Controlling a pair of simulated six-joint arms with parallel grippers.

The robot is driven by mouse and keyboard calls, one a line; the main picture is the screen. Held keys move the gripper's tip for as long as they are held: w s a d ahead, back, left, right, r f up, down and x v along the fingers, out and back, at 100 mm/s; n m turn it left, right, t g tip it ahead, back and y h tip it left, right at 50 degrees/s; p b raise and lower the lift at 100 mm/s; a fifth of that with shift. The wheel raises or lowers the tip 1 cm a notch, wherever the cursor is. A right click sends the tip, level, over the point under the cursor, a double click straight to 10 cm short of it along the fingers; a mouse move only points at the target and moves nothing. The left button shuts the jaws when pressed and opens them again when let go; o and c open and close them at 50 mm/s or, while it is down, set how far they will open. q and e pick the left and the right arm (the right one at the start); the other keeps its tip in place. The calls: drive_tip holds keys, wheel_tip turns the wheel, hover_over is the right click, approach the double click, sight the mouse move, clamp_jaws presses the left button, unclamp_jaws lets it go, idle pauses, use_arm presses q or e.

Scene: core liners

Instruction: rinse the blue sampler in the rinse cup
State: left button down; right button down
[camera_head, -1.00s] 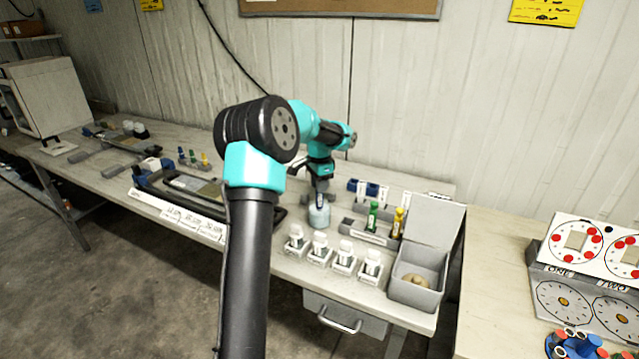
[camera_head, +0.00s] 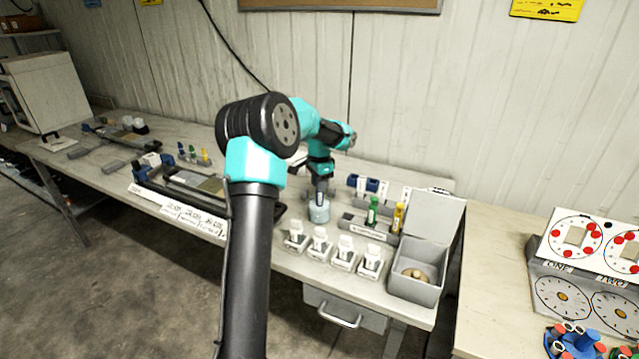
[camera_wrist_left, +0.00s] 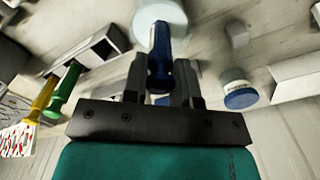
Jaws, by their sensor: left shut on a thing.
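My left gripper (camera_head: 319,188) is shut on the blue sampler (camera_wrist_left: 159,58), right above the pale rinse cup (camera_head: 319,212). The gripper also shows in the left wrist view (camera_wrist_left: 160,75), with the blue sampler between its fingers. The sampler's far end meets the rinse cup (camera_wrist_left: 172,14) at the top of that view. Whether its tip is inside the cup, and how deep, I cannot tell. My right gripper is not in view.
A green sampler (camera_head: 373,211) and a yellow sampler (camera_head: 397,217) stand in a grey rack right of the cup. An open grey box (camera_head: 415,290) stands at the right. A blue-banded jar (camera_wrist_left: 239,92) is beside the gripper.

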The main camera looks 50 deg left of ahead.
use_arm(q)
drive_tip(key=shift+r, duration=0.7)
drive_tip(key=shift+f, duration=0.15)
drive_tip(key=shift+f, duration=0.6)
drive_tip(key=shift+r, duration=0.1)
drive_tip(key=shift+r, duration=0.65)
drive_tip(key=shift+f, duration=0.1)
drive_tip(key=shift+f, duration=0.6)
drive_tip(key=shift+r, duration=0.15)
